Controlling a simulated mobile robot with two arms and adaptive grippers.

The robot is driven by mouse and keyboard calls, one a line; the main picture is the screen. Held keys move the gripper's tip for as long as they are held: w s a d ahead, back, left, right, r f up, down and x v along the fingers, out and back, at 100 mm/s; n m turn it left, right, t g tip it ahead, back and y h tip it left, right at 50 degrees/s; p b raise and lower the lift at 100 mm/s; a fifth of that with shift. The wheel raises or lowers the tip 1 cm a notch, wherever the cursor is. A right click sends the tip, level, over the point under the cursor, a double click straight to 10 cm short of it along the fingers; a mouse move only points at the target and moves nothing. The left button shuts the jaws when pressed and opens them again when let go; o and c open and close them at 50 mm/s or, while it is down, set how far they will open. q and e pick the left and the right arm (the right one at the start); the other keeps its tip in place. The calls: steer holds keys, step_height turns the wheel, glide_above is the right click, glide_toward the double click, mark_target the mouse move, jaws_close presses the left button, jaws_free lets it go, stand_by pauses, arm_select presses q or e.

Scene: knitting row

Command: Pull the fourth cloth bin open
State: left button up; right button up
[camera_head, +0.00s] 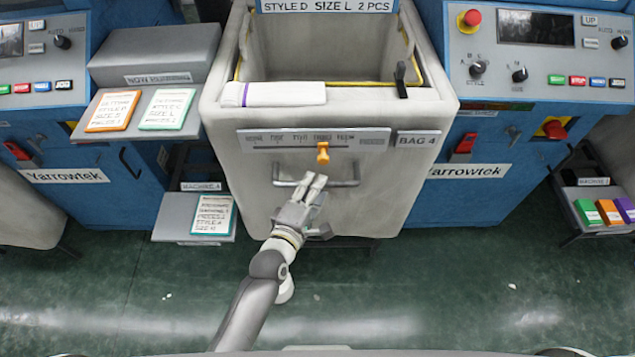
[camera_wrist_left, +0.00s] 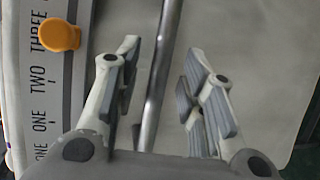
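The fourth cloth bin (camera_head: 240,195) is a large cream bin in the middle of the head view, with a "BAG 4" tag (camera_head: 416,140). A metal bar handle (camera_head: 345,184) runs across its front, below an orange slider (camera_head: 323,153) on a marked scale. My left gripper (camera_head: 314,180) is at the handle, its fingers pointing at the bin front. In the left wrist view the gripper (camera_wrist_left: 162,50) is open. The handle bar (camera_wrist_left: 160,80) passes between its fingers, with gaps showing on both sides. My right gripper is not in view.
Blue Yarrowtek machines (camera_head: 80,190) flank the bin. A folded white cloth (camera_head: 275,94) lies on its top edge. A side shelf (camera_head: 215,203) with a card stands left, and a rack with coloured boxes (camera_head: 610,211) right. The green floor (camera_head: 440,270) in front is clear.

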arm_select(q)
steer(key=shift+x, duration=1.2)
steer(key=shift+c, duration=0.4)
jaws_close()
